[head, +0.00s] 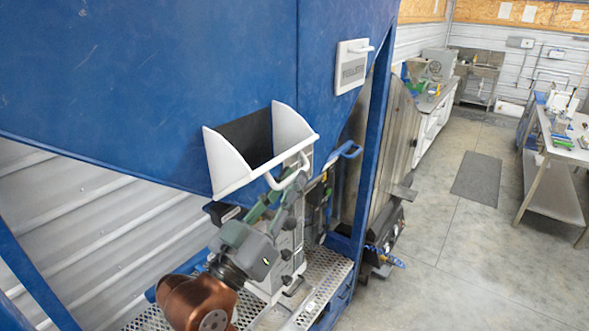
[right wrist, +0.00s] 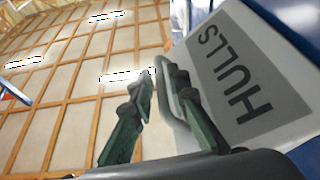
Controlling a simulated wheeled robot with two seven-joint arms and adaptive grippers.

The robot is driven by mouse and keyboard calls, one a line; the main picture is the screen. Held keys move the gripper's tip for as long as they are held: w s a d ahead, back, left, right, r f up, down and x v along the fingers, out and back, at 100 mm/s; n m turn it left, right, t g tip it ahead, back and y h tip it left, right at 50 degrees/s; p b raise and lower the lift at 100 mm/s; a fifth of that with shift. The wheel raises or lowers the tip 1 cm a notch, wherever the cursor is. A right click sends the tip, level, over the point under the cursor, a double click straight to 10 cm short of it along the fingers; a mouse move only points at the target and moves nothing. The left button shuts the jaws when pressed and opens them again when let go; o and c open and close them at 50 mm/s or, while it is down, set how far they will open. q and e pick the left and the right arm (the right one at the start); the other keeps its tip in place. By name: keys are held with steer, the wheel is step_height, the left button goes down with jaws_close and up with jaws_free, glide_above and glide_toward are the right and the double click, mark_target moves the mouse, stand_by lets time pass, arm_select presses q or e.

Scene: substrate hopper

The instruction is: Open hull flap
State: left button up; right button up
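The white hull flap (head: 232,180) is tilted out from the blue hopper, with its two side walls and dark opening showing. Its bar handle (head: 287,176) is on the outer face. In the right wrist view the flap's face (right wrist: 228,75) reads HULLS, and the handle (right wrist: 176,95) stands off it. My right gripper (head: 283,187) is just below the handle in the head view. In the right wrist view its green fingers (right wrist: 157,85) are apart, with the handle close to the right-hand finger. I cannot tell if they touch. My left gripper is not in view.
The blue hopper (head: 170,80) fills the upper left. A second white flap (head: 352,65) with a handle sits flush at its right. A perforated step (head: 325,285) lies below, beside a blue frame post (head: 372,150).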

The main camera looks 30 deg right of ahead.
steer(key=shift+x, duration=0.95)
jaws_close()
